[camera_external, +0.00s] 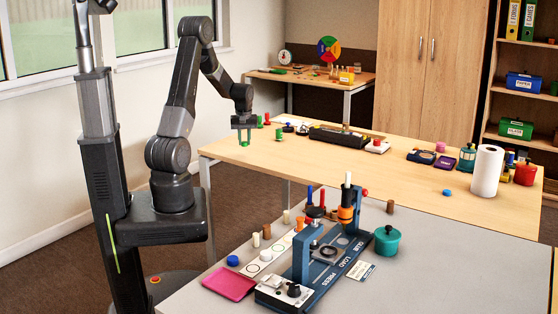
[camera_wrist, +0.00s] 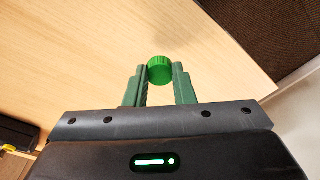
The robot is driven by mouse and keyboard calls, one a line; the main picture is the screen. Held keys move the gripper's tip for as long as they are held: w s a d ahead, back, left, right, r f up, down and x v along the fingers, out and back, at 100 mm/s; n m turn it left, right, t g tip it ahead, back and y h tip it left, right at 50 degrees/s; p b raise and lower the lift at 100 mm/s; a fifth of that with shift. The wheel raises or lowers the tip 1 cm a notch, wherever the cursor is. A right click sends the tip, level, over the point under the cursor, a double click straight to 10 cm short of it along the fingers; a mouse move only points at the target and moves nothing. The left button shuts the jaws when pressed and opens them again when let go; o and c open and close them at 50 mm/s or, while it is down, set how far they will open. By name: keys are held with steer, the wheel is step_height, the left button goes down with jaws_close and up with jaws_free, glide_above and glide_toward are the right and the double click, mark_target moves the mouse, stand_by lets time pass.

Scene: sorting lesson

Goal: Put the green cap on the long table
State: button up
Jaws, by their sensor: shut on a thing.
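The green cap (camera_wrist: 160,69) is a small ridged round cap held between the green fingers of my gripper (camera_wrist: 159,82) in the wrist view. In the external view the green cap (camera_external: 244,144) shows at the fingertips of my gripper (camera_external: 244,138), over the near left end of the long wooden table (camera_external: 370,165). In the wrist view the wooden tabletop (camera_wrist: 90,60) lies below the cap. I cannot tell whether the cap touches the tabletop or is a little above it.
The long table's left end around my gripper is bare. Small pegs (camera_external: 279,134) and a black device (camera_external: 340,137) stand to the right. A paper roll (camera_external: 487,171) stands at the far right. A grey workbench (camera_external: 430,270) with a blue press (camera_external: 325,260) is in front.

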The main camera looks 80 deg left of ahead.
mark_target(245, 142)
steer(key=shift+f, duration=1.85)
steer(key=shift+f, duration=0.1)
steer(key=shift+f+b, duration=0.15)
steer(key=shift+b, duration=0.15)
steer(key=o, duration=1)
steer(key=shift+c, duration=0.2)
step_height(245, 142, up, 12)
steer(key=d+p, duration=0.1)
steer(key=shift+d+r, duration=0.25)
